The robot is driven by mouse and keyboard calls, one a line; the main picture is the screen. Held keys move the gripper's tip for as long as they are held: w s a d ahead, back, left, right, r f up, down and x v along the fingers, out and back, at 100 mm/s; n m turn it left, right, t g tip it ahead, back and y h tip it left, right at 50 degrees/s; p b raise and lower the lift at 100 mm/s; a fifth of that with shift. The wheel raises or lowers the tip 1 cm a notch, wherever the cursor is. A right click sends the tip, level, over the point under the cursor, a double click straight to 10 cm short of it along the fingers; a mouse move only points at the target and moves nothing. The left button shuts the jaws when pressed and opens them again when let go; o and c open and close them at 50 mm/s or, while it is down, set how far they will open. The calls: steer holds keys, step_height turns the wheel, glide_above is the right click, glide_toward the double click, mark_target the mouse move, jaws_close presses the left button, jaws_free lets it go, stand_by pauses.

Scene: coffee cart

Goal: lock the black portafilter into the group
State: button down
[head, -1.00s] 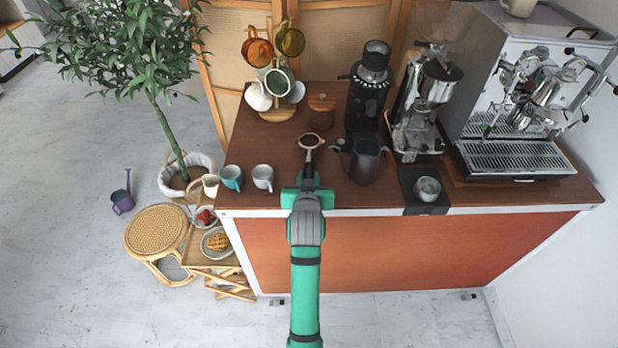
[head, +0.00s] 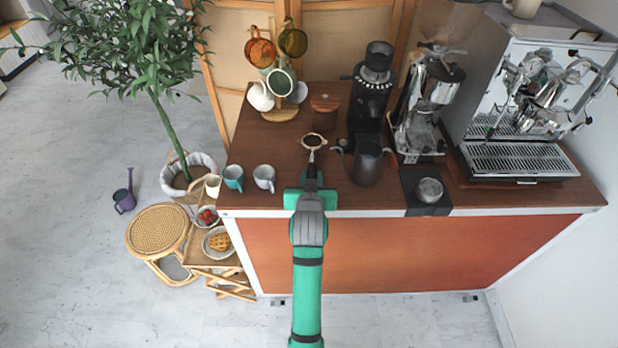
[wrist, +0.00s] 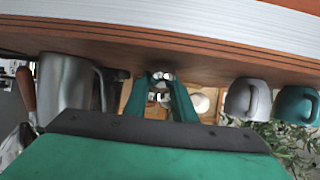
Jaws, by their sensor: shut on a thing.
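The portafilter (head: 313,141) shows in the head view as a round metal-rimmed basket with a dark handle that points towards me. It is over the left front part of the counter, between the cups and the dark pitcher. My gripper (head: 311,184) is shut on its handle at the counter's front edge. In the wrist view a metal part of the portafilter (wrist: 162,77) shows between the two green fingers. I cannot tell whether the basket touches the counter. The espresso machine (head: 530,90) stands at the far right; its group is hard to make out among the chrome parts.
The dark pitcher (head: 366,165), black grinder (head: 371,95) and second grinder (head: 424,110) stand between the portafilter and the machine. A tamping mat (head: 411,185) lies at the front edge. Teal (head: 233,178) and grey (head: 264,177) cups are to the left.

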steer(key=shift+a+r, duration=0.15)
steer(key=shift+r, duration=2.45)
